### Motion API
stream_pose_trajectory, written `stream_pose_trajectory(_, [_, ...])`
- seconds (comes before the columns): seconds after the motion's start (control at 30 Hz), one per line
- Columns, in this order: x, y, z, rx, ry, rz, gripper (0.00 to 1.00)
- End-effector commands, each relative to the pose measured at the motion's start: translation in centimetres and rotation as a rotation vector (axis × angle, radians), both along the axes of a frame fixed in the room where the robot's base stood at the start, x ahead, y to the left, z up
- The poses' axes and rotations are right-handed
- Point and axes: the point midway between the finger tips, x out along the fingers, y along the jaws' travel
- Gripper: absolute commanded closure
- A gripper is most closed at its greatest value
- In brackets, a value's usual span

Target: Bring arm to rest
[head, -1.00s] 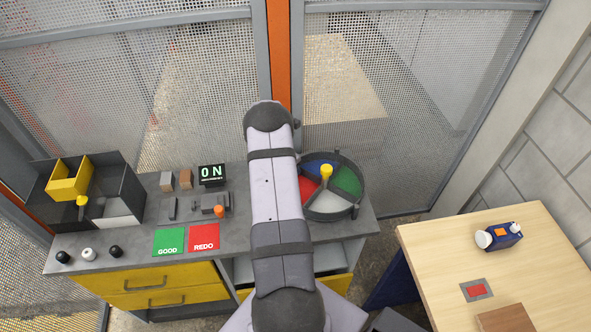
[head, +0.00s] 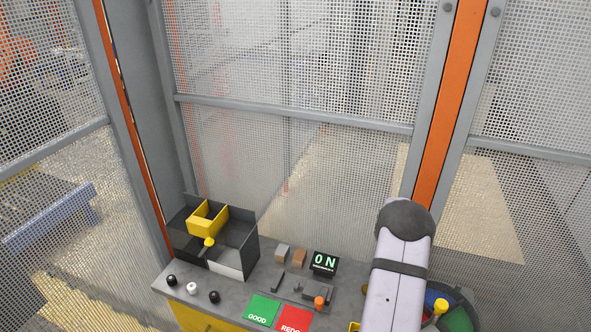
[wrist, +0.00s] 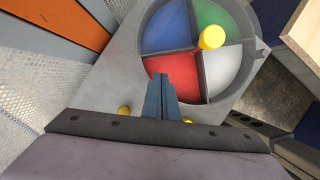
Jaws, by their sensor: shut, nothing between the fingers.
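My gripper (wrist: 163,92) shows in the wrist view with its two blue-grey fingers shut together and nothing between them. It hangs over the near edge of the round dish (wrist: 207,92), in front of the red sector. The dish has blue, green, red and white sectors and a yellow knob (wrist: 211,37) on its divider. In the head view my arm link stands at the right, and my gripper is out of sight there. The dish is partly hidden behind my arm in the head view, with its yellow knob (head: 441,306) showing.
A dark divided bin (head: 237,240) with a yellow box (head: 206,220) stands at the bench's left. A display reading "ON" (head: 325,262), a small fixture (head: 319,293), a green GOOD pad (head: 263,309) and red pad (head: 295,320) lie nearby. Mesh fencing (head: 290,160) stands behind.

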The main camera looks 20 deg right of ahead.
Motion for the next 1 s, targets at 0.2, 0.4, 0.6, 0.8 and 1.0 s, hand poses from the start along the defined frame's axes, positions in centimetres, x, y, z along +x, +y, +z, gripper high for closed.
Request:
stream_pose_trajectory(0.2, [-0.1,0.0,0.0,-0.023,-0.071,-0.199,1.0])
stream_pose_trajectory(0.4, [-1.2,1.9,-1.0,-0.025,-0.187,-0.64,1.0])
stream_pose_trajectory(0.6, [-7.0,9.7,-4.7,0.016,-0.137,-1.165,1.0])
stream_pose_trajectory(0.8, [-12.0,18.9,-3.1,-0.013,-0.055,-1.62,1.0])
stream_pose_trajectory(1.0, [-14.0,27.9,0.1,-0.027,-0.021,-1.775,1.0])
